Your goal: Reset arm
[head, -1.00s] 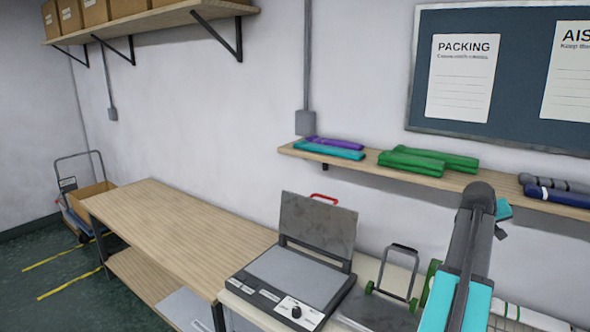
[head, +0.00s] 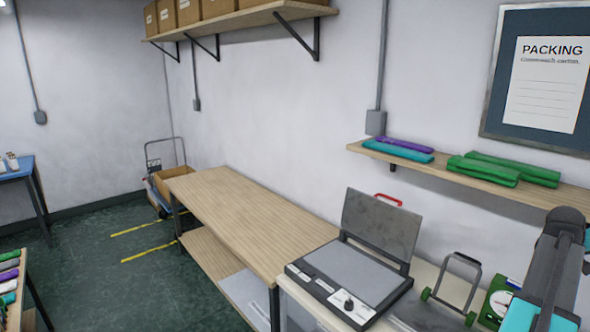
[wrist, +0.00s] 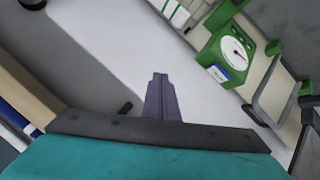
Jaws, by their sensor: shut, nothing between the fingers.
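My gripper (wrist: 160,82) shows in the wrist view as narrow dark fingers pressed together, with nothing between them. It points at a pale, bare surface and touches nothing that I can see. In the head view my teal and grey arm (head: 545,275) stands raised at the right edge, in front of the wall; the gripper's fingers cannot be made out there.
A green dial scale (wrist: 232,48) is at the upper right of the wrist view. In the head view a press with a raised lid (head: 382,228) stands beside a long, empty wooden table (head: 228,212). A shelf (head: 400,162) holds folded fabric.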

